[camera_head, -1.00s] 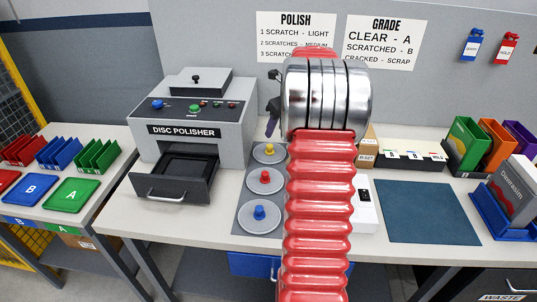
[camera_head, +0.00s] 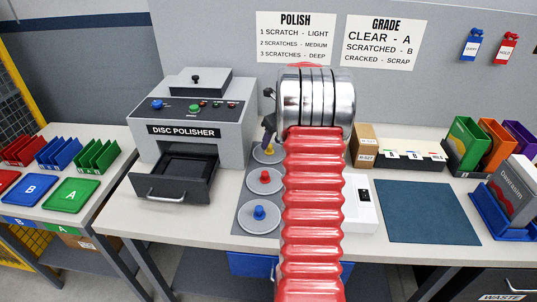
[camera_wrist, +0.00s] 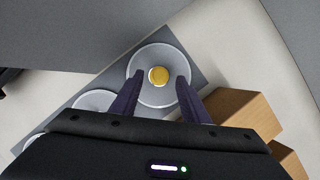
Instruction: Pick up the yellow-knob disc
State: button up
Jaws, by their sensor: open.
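The yellow-knob disc (camera_wrist: 159,54) lies flat on a grey mat (camera_wrist: 196,63), its round yellow knob at its centre. In the head view the yellow-knob disc (camera_head: 262,157) is partly hidden behind my gripper and arm. My gripper (camera_wrist: 158,92) is open and empty, its two dark fingers reaching over the disc's near part on either side of the knob, which stands beyond the fingertips in the wrist view. The red-knob disc (camera_head: 264,181) and the blue-knob disc (camera_head: 259,214) lie in a row in front of it.
The disc polisher (camera_head: 190,118) stands left with its drawer (camera_head: 172,185) open. Cardboard boxes (camera_wrist: 233,112) stand close to the right finger. A white device (camera_head: 361,203) and a dark blue mat (camera_head: 427,211) lie to the right.

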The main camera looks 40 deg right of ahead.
aim_at(269, 150)
jog(key=shift+x, duration=1.15)
jog(key=shift+c, duration=0.7)
grip_shut()
